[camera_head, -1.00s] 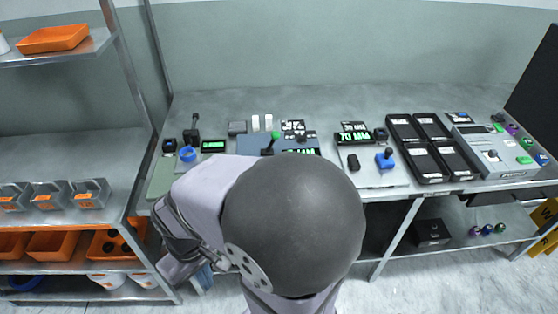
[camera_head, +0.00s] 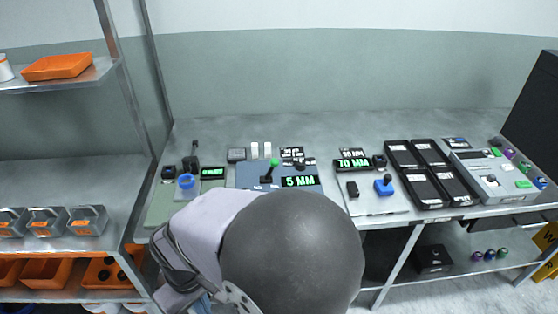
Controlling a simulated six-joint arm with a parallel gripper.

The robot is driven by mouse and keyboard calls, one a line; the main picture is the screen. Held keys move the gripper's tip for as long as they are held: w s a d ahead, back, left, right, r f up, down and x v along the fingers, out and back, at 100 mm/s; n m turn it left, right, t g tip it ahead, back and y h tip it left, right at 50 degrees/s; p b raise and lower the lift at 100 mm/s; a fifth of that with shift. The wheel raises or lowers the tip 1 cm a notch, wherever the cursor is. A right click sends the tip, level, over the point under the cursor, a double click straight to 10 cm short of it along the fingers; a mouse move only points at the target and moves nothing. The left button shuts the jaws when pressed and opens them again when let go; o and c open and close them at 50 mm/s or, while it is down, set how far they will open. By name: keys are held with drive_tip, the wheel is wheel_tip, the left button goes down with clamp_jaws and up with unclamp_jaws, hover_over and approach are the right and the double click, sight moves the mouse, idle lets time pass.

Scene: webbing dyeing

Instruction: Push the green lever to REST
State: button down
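The green lever (camera_head: 274,163) is a black stick with a green knob, standing on a blue panel (camera_head: 243,175) at the middle of the bench. It leans a little to the right. A display on that panel (camera_head: 300,181) reads "5 MM". No REST marking is legible. My arm's large grey joint fills the lower middle and hides the front part of the panel.
A green-grey panel (camera_head: 160,205) with a blue knob (camera_head: 186,181) lies to the left. A panel with a "70 MM" display (camera_head: 352,163) and a blue lever (camera_head: 384,185) lies to the right. Black trays (camera_head: 428,188) and a grey control box (camera_head: 487,181) stand farther right.

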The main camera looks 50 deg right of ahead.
drive_tip(key=s+d+f+m+y+p, duration=0.1)
drive_tip(key=s+d+m, duration=0.45)
drive_tip(key=d, duration=0.75)
drive_tip(key=s+d+f+m+y+p, duration=0.1)
drive_tip(key=s+d+f+m, duration=0.1)
drive_tip(key=d+m, duration=0.9)
drive_tip(key=w+d+r+t, duration=0.1)
drive_tip(key=d+r, duration=0.1)
drive_tip(key=d, duration=0.4)
drive_tip(key=w+d+r+t+h, duration=0.1)
drive_tip(key=w+d+r+t, duration=0.1)
drive_tip(key=d, duration=0.5)
drive_tip(key=w+d+r+t+h, duration=0.1)
drive_tip(key=w+d+r, duration=0.1)
drive_tip(key=d, duration=0.5)
drive_tip(key=shift+d+r+n+t+p, duration=0.15)
drive_tip(key=shift+r+n+t+p, duration=0.1)
drive_tip(key=shift+t+p, duration=0.15)
drive_tip(key=w+d+r+n+t, duration=0.3)
drive_tip(key=w+r+n, duration=0.3)
drive_tip(key=r, duration=0.2)
drive_tip(key=shift+w+r+h, duration=0.3)
drive_tip(key=shift+r, duration=0.1)
